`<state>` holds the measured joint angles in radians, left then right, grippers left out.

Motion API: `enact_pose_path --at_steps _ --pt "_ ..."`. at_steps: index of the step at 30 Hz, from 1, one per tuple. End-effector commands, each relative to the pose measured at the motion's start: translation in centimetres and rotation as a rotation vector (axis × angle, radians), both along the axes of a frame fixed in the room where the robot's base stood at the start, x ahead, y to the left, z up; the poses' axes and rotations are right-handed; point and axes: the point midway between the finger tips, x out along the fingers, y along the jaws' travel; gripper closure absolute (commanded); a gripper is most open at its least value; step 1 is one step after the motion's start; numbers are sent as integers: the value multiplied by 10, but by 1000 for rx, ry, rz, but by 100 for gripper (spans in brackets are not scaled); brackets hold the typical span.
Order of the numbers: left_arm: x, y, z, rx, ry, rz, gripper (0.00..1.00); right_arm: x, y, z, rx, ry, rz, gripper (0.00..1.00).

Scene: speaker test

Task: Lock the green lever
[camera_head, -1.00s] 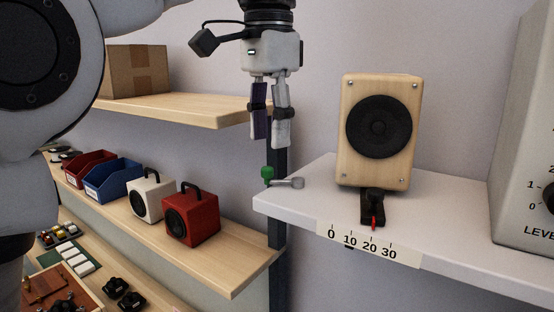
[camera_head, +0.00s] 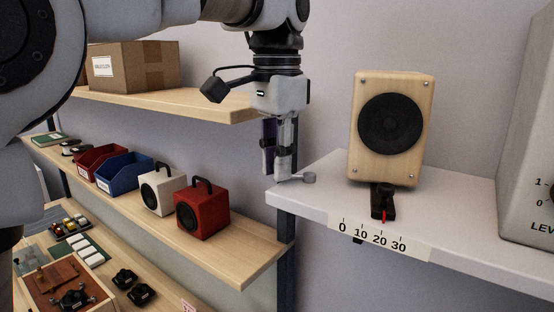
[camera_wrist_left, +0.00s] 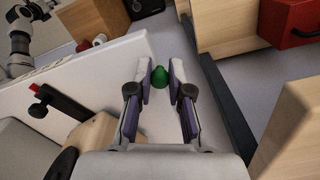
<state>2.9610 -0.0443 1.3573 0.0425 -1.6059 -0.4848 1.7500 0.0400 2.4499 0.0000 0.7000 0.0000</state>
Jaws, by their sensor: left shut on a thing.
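The green lever shows in the head view as a short grey arm with a round pivot (camera_head: 309,178) at the left corner of the white shelf (camera_head: 462,205). Its green knob is hidden there behind my left gripper (camera_head: 278,174), which points straight down at the lever. In the left wrist view the green knob (camera_wrist_left: 160,77) sits between the two fingertips of my left gripper (camera_wrist_left: 162,70), and the fingers are shut on it. My right gripper does not show in the head view.
A wooden speaker (camera_head: 391,125) stands on the white shelf, with a black slider and red pointer (camera_head: 383,216) above a number scale (camera_head: 372,240). A grey box (camera_head: 532,130) stands at right. Wooden shelves with a red speaker (camera_head: 202,210) and bins lie left.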

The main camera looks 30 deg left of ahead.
Motion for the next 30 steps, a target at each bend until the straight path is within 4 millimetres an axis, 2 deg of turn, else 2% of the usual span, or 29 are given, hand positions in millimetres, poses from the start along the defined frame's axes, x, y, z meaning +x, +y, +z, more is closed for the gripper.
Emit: enact_pose_path --at_steps 7,14,21,30 --pt "0 -2 -4 -2 -4 40 100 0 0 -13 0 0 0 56" --pt "-4 -5 -7 -2 -7 161 100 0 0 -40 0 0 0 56" --pt "-12 -11 -5 -2 -6 365 100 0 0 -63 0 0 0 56" --pt "-19 -22 -3 -2 -5 646 100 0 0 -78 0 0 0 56"
